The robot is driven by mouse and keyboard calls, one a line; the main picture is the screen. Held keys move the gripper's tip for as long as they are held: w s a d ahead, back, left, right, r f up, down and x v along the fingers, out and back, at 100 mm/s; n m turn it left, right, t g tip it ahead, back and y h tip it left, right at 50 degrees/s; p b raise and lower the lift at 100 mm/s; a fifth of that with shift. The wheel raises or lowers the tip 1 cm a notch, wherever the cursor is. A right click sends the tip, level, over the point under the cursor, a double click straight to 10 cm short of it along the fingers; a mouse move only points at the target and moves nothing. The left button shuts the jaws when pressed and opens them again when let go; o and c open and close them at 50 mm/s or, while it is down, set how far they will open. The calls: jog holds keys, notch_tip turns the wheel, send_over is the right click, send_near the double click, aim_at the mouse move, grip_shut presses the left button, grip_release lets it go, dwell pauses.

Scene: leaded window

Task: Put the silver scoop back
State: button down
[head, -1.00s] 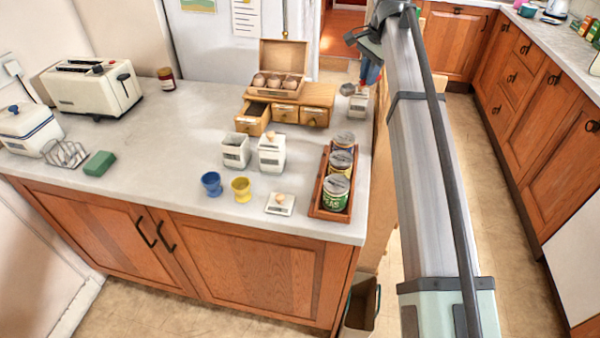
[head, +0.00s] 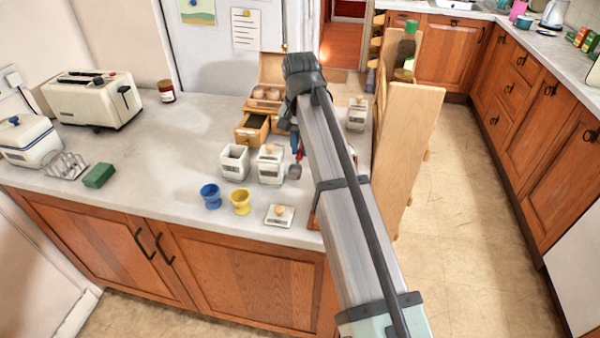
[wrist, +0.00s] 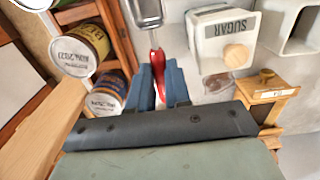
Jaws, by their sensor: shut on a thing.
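My gripper (head: 297,146) is shut on the silver scoop (head: 294,172), above the counter just right of the lidded white canister (head: 270,170). In the wrist view the blue fingers (wrist: 158,84) pinch the scoop's red handle (wrist: 156,58); its silver bowl (wrist: 147,12) points away. The lidded canister, marked SUGAR (wrist: 222,40), has a wooden knob and stands to the right of the scoop there. An open, lidless white canister (head: 235,170) stands beside it. A loose square white lid with a knob (head: 280,215) lies on the counter in front.
Blue (head: 210,196) and yellow (head: 241,202) egg cups stand in front of the canisters. A small wooden drawer unit (head: 250,130) with one drawer open is behind. Another white canister (head: 357,115) stands behind my arm.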

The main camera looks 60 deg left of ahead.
aim_at(300, 151)
jog(key=shift+f, duration=3.9)
jog(key=c, duration=1.1)
grip_release()
jog(key=shift+f, duration=0.1)
notch_tip(300, 151, up, 12)
jog(key=shift+r, duration=0.15)
